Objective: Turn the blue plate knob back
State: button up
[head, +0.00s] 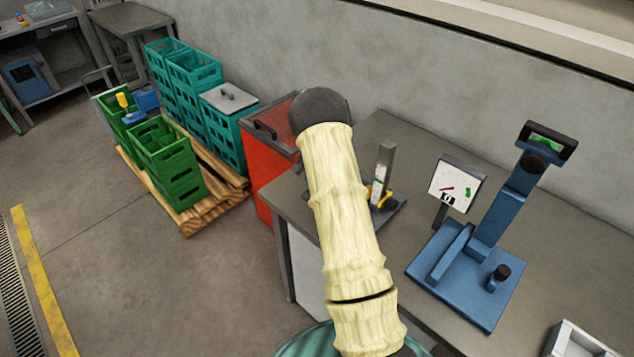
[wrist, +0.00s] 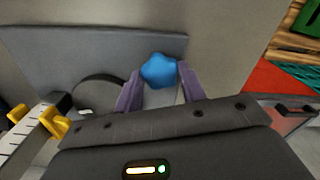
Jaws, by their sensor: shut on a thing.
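The blue plate knob (wrist: 158,71) is a lobed, star-like knob in the upper middle of the wrist view. My gripper (wrist: 160,76) has its two purple fingers on either side of the knob and is shut on it. Behind the knob is a grey plate (wrist: 60,55), with a dark round part (wrist: 97,92) left of the fingers. In the head view my arm hides the knob and my gripper. The knob's turn angle cannot be read.
On the grey bench (head: 400,130), a post with a yellow part (head: 378,193) stands right of my arm. Farther right are a dial gauge (head: 455,186) and a blue stand (head: 477,280). A red cabinet (head: 270,160) and green crates (head: 165,165) are left of my arm.

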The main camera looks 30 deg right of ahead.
jog(key=shift+w+r+m, duration=0.1)
jog(key=shift+m, duration=1.6)
jog(key=o, duration=1)
notch_tip(320, 180, up, 17)
jog(key=shift+r+b, duration=0.15)
jog(key=shift+b, duration=0.8)
